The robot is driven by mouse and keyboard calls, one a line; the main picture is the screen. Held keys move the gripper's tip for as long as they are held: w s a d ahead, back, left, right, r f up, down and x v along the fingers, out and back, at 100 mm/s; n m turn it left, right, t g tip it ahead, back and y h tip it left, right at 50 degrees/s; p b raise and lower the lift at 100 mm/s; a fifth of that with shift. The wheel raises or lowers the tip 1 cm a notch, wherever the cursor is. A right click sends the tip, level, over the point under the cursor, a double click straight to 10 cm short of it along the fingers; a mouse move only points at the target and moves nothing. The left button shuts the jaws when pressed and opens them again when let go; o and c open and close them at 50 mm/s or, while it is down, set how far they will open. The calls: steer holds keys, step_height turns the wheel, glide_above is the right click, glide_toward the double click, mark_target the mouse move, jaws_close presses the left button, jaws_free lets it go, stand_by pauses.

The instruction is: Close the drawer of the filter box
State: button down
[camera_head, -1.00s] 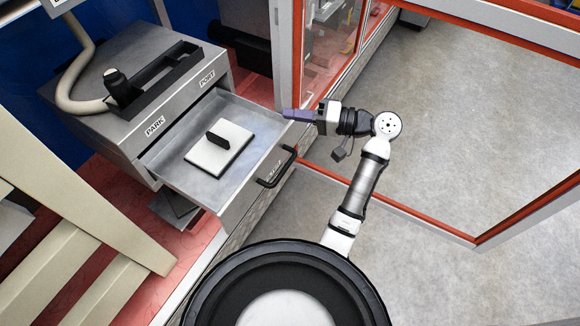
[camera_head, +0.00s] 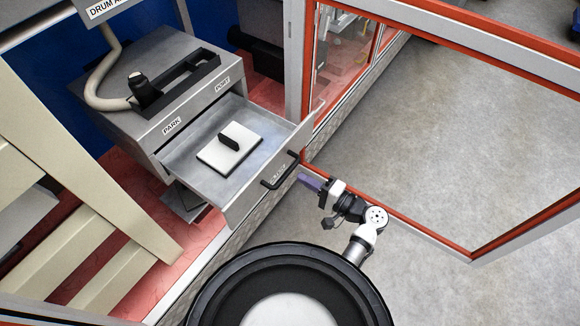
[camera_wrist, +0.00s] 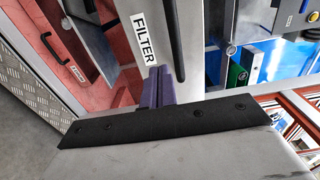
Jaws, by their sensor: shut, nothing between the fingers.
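The grey filter box (camera_head: 187,62) stands at the upper left with its drawer (camera_head: 180,155) pulled out. In the drawer lies a white square plate (camera_head: 225,158) with a black grip on top. The drawer front carries a black bar handle (camera_head: 281,170) and a small label, which reads FILTER (camera_wrist: 144,40) in the wrist view. My gripper (camera_head: 309,181) is shut and empty, its purple fingers just right of the handle and pointing towards the drawer front. In the wrist view the fingers (camera_wrist: 160,86) are together beside the label and the handle (camera_wrist: 173,35); contact cannot be told.
A red-framed enclosure with a post (camera_head: 296,60) stands right of the box. Beige slanted beams (camera_head: 95,150) are at the left. A black hose-like slot fitting (camera_head: 150,92) sits on the box top. Grey floor (camera_head: 410,140) is open at the right.

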mark_target(225, 133)
steer(key=p+x, duration=0.1)
steer(key=x, duration=0.4)
steer(key=shift+w+a+p, duration=0.2)
steer(key=shift+a+p, duration=0.1)
steer(key=b+x, duration=0.8)
steer(key=x, duration=1.6)
steer(key=shift+w+a+f, duration=0.15)
steer(key=shift+w+a, duration=0.05)
steer(key=shift+a, duration=0.1)
steer(key=shift+w+a+b, duration=0.4)
steer(key=shift+a+b, duration=0.05)
steer(key=shift+a, duration=0.1)
steer(key=shift+w+r, duration=0.1)
steer(key=shift+r, duration=0.2)
steer(key=shift+a+r, duration=0.1)
steer(key=shift+a, duration=0.05)
